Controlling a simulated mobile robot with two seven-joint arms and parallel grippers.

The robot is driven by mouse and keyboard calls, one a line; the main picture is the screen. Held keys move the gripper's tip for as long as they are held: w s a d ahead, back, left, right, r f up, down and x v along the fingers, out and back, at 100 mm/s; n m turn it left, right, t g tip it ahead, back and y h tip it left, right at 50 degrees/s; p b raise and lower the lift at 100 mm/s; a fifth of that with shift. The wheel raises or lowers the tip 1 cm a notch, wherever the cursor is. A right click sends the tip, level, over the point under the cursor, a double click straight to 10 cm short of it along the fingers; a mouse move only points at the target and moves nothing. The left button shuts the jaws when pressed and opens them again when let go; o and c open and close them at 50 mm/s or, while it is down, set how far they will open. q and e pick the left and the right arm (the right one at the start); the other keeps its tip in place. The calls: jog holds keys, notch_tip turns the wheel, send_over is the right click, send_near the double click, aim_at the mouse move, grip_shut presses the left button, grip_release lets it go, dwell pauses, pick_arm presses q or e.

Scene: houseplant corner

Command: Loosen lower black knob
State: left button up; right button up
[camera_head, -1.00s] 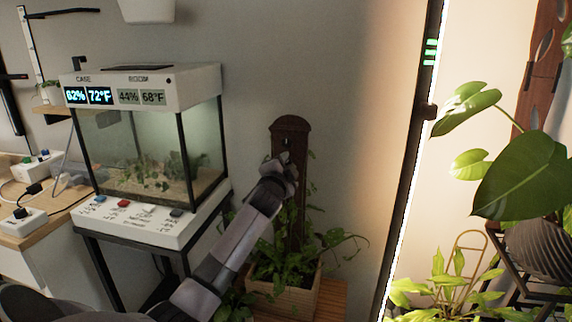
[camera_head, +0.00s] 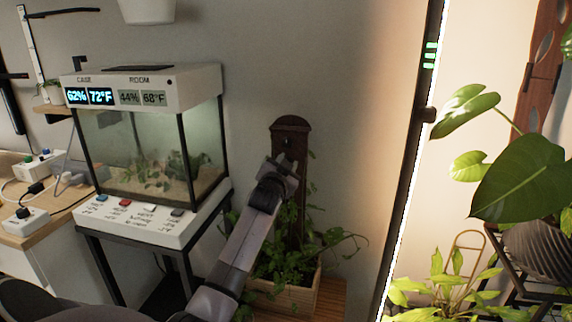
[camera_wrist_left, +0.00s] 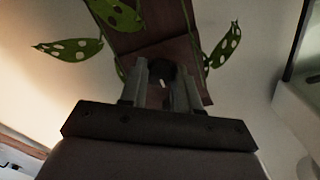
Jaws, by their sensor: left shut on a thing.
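A dark wooden board (camera_head: 291,128) with a rounded top stands against the wall behind a planter. My left gripper (camera_head: 284,164) reaches the front of its upper part. In the left wrist view my left gripper (camera_wrist_left: 163,84) has its two fingers on either side of a small dark round knob (camera_wrist_left: 162,70), in front of the wooden board (camera_wrist_left: 158,28). The gripper is shut on this knob. The fingers hide much of it, and its turn angle cannot be told. In the head view the gripper covers the knob. My right gripper is not in view.
A wooden planter (camera_head: 284,297) with trailing leaves stands below the board. A glass terrarium (camera_head: 150,150) on a black stand is to the left. A dark upright frame (camera_head: 411,165) and large-leaved plants (camera_head: 530,178) are to the right. Perforated leaves (camera_wrist_left: 72,48) hang near the fingers.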

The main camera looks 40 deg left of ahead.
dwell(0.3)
pick_arm(q)
jog(key=o, duration=1.1)
jog(key=shift+c, duration=0.2)
jog(key=shift+s+d, duration=0.1)
jog(key=shift+s, duration=0.05)
jog(key=v, duration=0.6)
jog(key=shift+s+d, duration=0.2)
jog(key=shift+s, duration=0.2)
